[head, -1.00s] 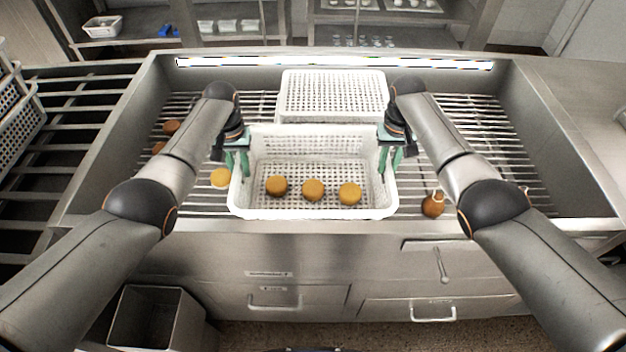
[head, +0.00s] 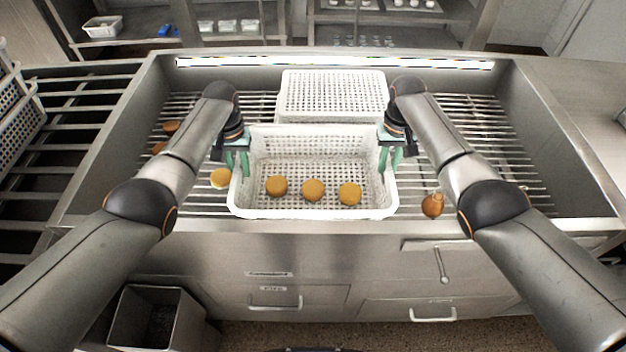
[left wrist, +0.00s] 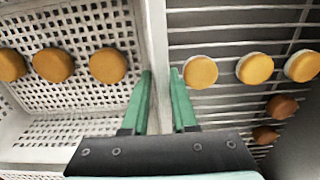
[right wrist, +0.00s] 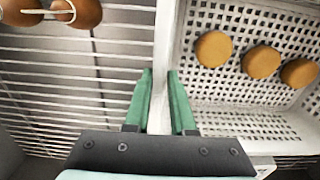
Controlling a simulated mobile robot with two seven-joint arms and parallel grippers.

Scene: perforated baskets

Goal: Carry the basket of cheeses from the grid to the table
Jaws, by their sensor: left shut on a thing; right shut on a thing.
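The white perforated basket (head: 312,213) sits on the metal grid with three round orange-yellow cheeses (head: 313,190) on its floor. My left gripper (head: 238,165) is shut on the basket's left wall; in the left wrist view its green fingers (left wrist: 158,88) lie either side of the rim. My right gripper (head: 390,160) is shut on the right wall; in the right wrist view its fingers (right wrist: 160,88) straddle that rim. The cheeses also show in the left wrist view (left wrist: 53,65) and the right wrist view (right wrist: 261,62). The basket appears level.
Another white basket (head: 333,92), seemingly upturned, stands right behind. Loose cheeses (head: 220,179) lie on the grid (head: 490,150) at the left, with darker brown ones (head: 171,127) further back. A brown, string-tied item (head: 432,206) lies at the right. Raised metal walls surround the grid.

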